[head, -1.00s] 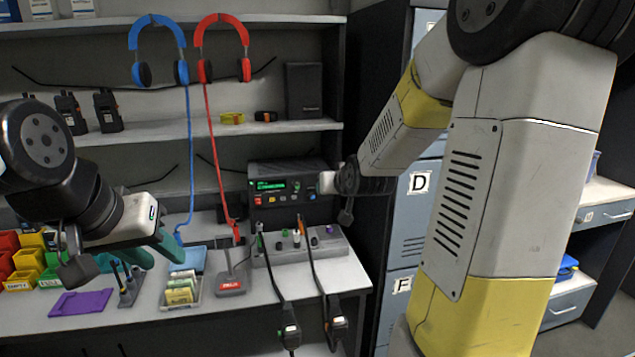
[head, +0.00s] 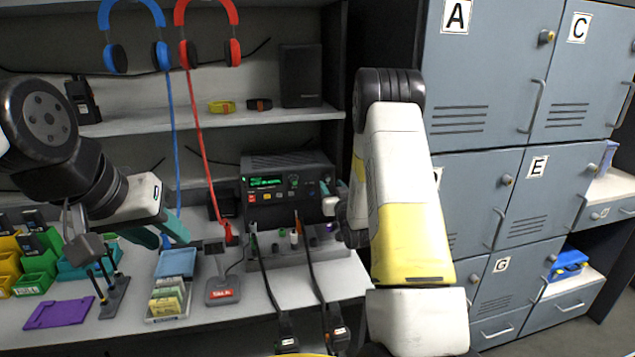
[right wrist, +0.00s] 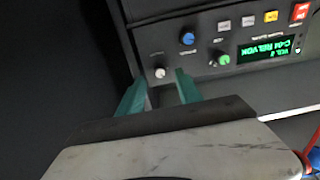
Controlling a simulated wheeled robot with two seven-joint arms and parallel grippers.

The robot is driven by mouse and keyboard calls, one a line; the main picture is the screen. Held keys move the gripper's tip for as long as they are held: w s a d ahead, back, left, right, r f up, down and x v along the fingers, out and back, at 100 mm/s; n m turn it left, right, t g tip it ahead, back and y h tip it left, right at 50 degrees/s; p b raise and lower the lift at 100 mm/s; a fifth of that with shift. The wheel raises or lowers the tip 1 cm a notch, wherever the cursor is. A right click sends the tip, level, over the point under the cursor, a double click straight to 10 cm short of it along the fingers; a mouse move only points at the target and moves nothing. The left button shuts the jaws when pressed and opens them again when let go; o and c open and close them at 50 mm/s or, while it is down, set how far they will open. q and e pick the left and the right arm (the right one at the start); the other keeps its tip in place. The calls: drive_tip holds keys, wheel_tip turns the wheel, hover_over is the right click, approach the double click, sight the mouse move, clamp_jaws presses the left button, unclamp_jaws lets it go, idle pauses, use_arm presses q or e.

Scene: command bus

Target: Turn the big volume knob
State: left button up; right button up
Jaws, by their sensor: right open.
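The black radio unit (head: 287,183) with a lit green display stands at the back of the bench. In the right wrist view its front (right wrist: 205,45) appears upside down, with a blue knob (right wrist: 187,39), a green knob (right wrist: 224,58) and a pale knob (right wrist: 160,73). The labels are too small to tell which is volume. My right gripper (right wrist: 160,90) is open, its teal fingertips either side of the pale knob, just short of it or level with it; I cannot tell whether they touch. My left gripper (head: 160,233) is open and empty above the bench.
A socket block (head: 270,250) with plugged cables sits below the radio. Blue headphones (head: 133,32) and red headphones (head: 208,30) hang above, their cords dropping to the bench. A card box (head: 168,300) and purple tray (head: 59,313) lie left. Grey lockers (head: 480,190) stand right.

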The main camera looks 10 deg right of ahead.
sight(328, 180)
drive_tip(key=shift+w, duration=1.85)
clamp_jaws()
drive_tip(key=shift+m, duration=0.4)
drive_tip(key=m, duration=0.4)
drive_tip(key=shift+m, duration=2.4)
drive_tip(key=shift+a, duration=0.1)
